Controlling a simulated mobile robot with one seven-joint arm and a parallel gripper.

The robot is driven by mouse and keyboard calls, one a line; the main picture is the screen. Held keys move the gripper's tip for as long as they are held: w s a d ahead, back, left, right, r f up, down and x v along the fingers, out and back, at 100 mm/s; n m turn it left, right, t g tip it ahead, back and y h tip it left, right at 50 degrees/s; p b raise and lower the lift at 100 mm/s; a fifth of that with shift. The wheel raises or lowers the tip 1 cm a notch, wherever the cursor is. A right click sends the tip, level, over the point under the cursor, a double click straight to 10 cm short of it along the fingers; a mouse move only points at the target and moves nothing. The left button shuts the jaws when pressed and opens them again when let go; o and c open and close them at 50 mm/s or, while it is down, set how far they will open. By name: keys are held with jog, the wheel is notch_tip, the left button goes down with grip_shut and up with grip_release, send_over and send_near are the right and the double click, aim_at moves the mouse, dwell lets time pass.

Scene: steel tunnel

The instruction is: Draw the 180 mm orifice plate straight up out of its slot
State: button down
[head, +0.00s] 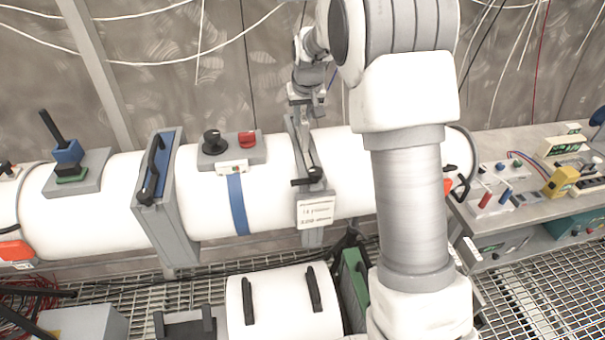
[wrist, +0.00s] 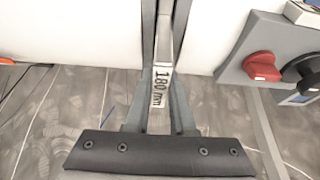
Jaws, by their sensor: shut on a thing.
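The orifice plate's pale, narrow upper edge (wrist: 162,110) shows in the wrist view between two grey slot rails, with a "180 mm" label on it. In the head view the slot housing (head: 290,130) crosses the white pipe, and my gripper (head: 304,97) is at its far upper end, pointing down. My gripper is shut on the plate.
A box with a black knob and a red knob (head: 247,139) sits on the pipe left of the slot. A black lever (head: 308,179) and white sign (head: 316,210) are on the slot's near side. A blue-faced housing (head: 166,165) stands further left. Cables hang behind.

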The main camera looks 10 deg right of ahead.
jog(key=shift+r, duration=0.1)
dwell(0.3)
jog(key=shift+r+p, duration=2.2)
jog(key=shift+r, duration=1.3)
jog(key=shift+r+p, duration=0.65)
jog(key=shift+r, duration=2.85)
notch_tip(320, 180, up, 7)
